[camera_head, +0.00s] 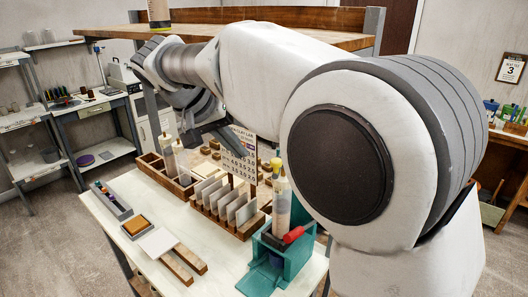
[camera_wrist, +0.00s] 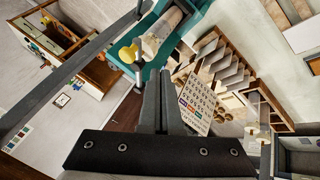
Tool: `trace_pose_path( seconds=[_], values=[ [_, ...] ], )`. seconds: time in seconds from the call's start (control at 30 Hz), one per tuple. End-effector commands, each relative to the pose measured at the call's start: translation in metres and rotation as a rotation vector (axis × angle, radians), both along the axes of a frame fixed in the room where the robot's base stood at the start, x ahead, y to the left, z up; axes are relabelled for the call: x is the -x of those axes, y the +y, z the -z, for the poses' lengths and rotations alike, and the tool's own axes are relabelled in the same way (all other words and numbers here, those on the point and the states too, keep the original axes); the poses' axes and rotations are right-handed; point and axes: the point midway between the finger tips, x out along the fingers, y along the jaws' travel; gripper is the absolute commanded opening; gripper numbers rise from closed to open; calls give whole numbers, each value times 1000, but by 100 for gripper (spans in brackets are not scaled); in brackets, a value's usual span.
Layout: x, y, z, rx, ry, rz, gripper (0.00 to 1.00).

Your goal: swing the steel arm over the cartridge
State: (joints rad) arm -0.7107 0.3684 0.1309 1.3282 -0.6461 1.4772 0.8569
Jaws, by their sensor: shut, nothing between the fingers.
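The cartridge (camera_head: 281,205), a pale cylinder with a yellow knob on top, stands upright in a teal stand (camera_head: 292,265) at the table's front right. In the wrist view the cartridge (camera_wrist: 163,33) and the teal stand (camera_wrist: 190,25) are at the top, beyond my fingertips. A long grey bar (camera_wrist: 60,87) crosses the wrist view's upper left; I cannot tell whether it is the steel arm or how it joins the stand. My gripper (camera_wrist: 165,74) is shut and empty, apart from the cartridge. In the head view my arm hides part of the area behind the stand.
A wooden box with bottles (camera_head: 168,172) is farther left. A pen tray (camera_head: 112,201) and an orange-brown block (camera_head: 136,225) lie on the white table.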

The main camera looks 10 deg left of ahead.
Motion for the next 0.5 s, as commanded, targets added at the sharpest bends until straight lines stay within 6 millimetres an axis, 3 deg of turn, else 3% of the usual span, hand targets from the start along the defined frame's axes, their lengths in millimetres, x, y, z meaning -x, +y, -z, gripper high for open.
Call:
trace_pose_path(
  seconds=[0.07, 0.3, 0.5],
  values=[
    [-7, -7, 14, 2, 2, 1, 0],
    [-10, -37, 17, 0, 0, 0, 0],
    [-12, -45, 19, 0, 1, -1, 0]
  ],
)
